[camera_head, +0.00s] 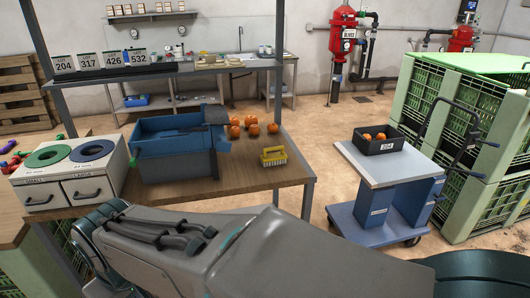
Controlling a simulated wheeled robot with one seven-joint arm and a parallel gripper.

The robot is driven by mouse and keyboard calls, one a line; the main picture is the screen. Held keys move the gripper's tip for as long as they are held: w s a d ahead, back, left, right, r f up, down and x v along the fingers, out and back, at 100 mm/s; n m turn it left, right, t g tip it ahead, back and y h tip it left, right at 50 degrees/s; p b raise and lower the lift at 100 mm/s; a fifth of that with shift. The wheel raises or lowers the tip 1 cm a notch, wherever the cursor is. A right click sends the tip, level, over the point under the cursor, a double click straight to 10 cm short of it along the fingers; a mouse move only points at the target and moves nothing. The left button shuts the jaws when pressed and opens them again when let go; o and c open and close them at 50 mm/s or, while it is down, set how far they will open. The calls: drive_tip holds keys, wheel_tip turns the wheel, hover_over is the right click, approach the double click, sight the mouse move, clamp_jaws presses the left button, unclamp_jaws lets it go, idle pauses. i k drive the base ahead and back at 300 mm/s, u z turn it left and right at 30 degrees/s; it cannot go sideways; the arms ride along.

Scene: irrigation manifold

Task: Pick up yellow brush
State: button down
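The yellow brush (273,156) lies on the wooden table (240,180), near its right end. It has a yellow body and a paler bristle edge below. A blue crate (165,168) stands to its left, and several orange fruits lie on the table behind it. Nothing covers the brush. My grey arm crosses the foreground in front of the table. My gripper cannot be made out in this view, so its opening and anything in it are hidden.
A white sorting box (70,192) with two round openings stands at the left. A blue cart (375,220) carrying a black bin (378,145) of oranges stands at the right, beside green crates (470,110). Bare table surrounds the brush's front and right sides.

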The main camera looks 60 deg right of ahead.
sight(271, 159)
drive_tip(key=z, duration=2)
